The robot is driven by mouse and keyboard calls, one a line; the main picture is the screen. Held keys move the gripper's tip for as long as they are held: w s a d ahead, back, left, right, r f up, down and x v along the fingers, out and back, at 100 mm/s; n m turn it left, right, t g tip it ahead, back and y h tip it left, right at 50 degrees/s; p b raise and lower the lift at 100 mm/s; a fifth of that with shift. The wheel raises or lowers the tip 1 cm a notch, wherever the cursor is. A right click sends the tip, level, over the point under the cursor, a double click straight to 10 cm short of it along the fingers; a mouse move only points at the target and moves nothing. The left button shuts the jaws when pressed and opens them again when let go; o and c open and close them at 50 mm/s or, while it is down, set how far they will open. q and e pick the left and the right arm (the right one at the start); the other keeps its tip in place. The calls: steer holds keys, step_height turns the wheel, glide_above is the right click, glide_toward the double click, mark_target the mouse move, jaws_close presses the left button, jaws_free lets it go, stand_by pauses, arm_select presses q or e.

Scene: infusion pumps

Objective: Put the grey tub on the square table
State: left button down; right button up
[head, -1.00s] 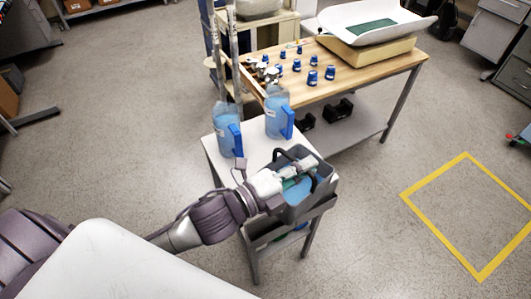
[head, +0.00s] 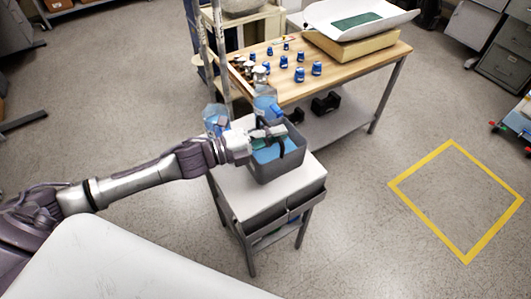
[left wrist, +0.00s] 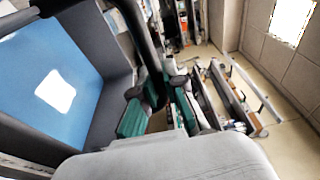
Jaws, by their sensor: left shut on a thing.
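The grey tub (head: 279,172) has a blue inside and a dark handle, and is over the small white-topped table (head: 240,199). My left gripper (head: 268,133) is shut on the tub's handle, above its open top. In the left wrist view, green-padded fingers (left wrist: 160,103) close on the dark handle beside the tub's blue inside (left wrist: 60,75), which has a white square on it. The tub looks upright and seems lifted; its gap to the tabletop is hard to tell. My right gripper is out of view.
Two blue jugs (head: 265,106) (head: 214,117) stand behind the tub, partly hidden. Grey bins (head: 264,222) hang at the small table's front. A wooden table (head: 345,68) behind carries blue-capped items and a scale. A yellow floor square (head: 455,203) lies empty at right.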

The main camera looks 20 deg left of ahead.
arm_select(q)
glide_above(275, 155)
steer(key=s+d, duration=0.1)
steer(key=s, duration=0.3)
steer(key=f, duration=0.8)
steer(key=shift+d, duration=0.2)
steer(key=c, duration=1.6)
jaws_free()
steer(key=shift+f, duration=0.1)
steer(key=shift+c, duration=0.2)
steer(key=o, duration=0.4)
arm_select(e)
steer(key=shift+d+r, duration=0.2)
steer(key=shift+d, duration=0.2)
